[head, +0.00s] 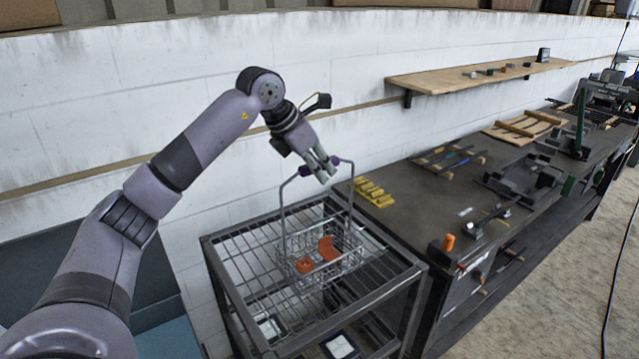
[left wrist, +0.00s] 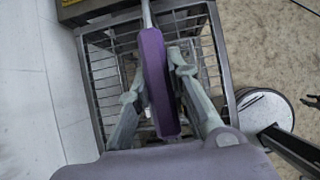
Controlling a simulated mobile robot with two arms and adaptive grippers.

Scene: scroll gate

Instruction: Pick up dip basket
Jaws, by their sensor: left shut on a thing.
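The dip basket (head: 345,266) is a wire basket with a tall bar handle, and orange-red parts (head: 327,247) lie in it. It is over the wire-grid top of a dark metal rack; I cannot tell whether it touches the grid. My left gripper (head: 326,171) is at the top of the handle, shut on its purple grip. In the left wrist view the purple grip (left wrist: 157,80) runs between the two fingers of my left gripper (left wrist: 157,84); the basket's body is mostly hidden there. My right gripper is not in view.
The dark rack (head: 235,290) stands against the dark workbench (head: 400,193). Yellow blocks (head: 374,193) lie on the bench's near corner, with trays and tools farther along. A white wall rises behind, carrying a wooden shelf (head: 450,79).

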